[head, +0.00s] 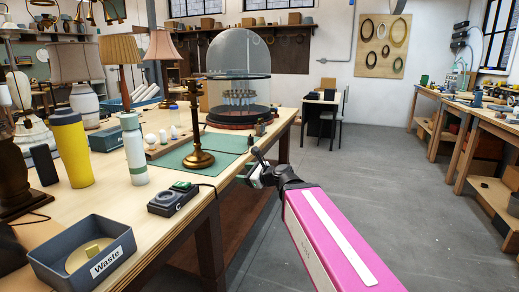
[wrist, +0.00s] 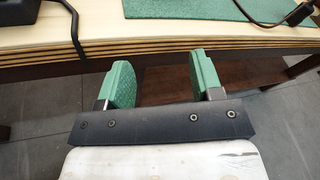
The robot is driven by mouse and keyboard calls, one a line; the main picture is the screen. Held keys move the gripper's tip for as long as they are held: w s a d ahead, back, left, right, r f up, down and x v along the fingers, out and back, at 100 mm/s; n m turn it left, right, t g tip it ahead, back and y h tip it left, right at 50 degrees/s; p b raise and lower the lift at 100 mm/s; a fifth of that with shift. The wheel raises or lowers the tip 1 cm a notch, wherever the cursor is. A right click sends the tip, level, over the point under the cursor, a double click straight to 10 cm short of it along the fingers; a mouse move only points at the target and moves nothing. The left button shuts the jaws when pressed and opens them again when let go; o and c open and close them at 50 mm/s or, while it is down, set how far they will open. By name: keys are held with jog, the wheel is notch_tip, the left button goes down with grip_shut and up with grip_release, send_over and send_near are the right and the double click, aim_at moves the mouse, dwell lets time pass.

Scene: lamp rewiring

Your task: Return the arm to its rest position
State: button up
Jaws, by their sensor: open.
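My gripper (wrist: 162,82) is open and empty, its two green-padded fingers spread apart in the wrist view. Its fingertips point at the front edge of the workbench (wrist: 160,45), with bare floor and the bench's underside below. In the head view my gripper (head: 252,174) is at the bench's front edge, right of the brass lamp stand. My pink arm reaches up to it from the bottom right. Exact contact with the bench edge cannot be told.
On the bench (head: 112,205) stand a brass lamp stand (head: 200,158) on a green mat (head: 226,145), a black switch box (head: 172,199), a waste bin (head: 82,262), a yellow bottle (head: 71,150), a white bottle (head: 134,150) and a glass dome (head: 238,60). The floor (head: 370,180) to the right is clear.

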jog(key=s+d+f+n+g+h, duration=0.3)
jog(key=d+f+n, duration=0.4)
jog(key=f, duration=0.3)
jog(key=s+d+f+n+g+h, duration=0.3)
jog(key=d+f+n+h, duration=0.2)
jog(key=d+f+n, duration=0.2)
jog(key=s+d+f+n+g+h, duration=0.3)
jog(key=d+f+n, duration=0.3)
jog(key=d+f, duration=0.4)
notch_tip(320, 180, down, 4)
jog(key=shift+s+f+n+h, duration=0.1)
jog(key=shift+s+n+h, duration=0.3)
jog(key=shift+s+h, duration=0.3)
jog(key=shift+w+d, duration=0.1)
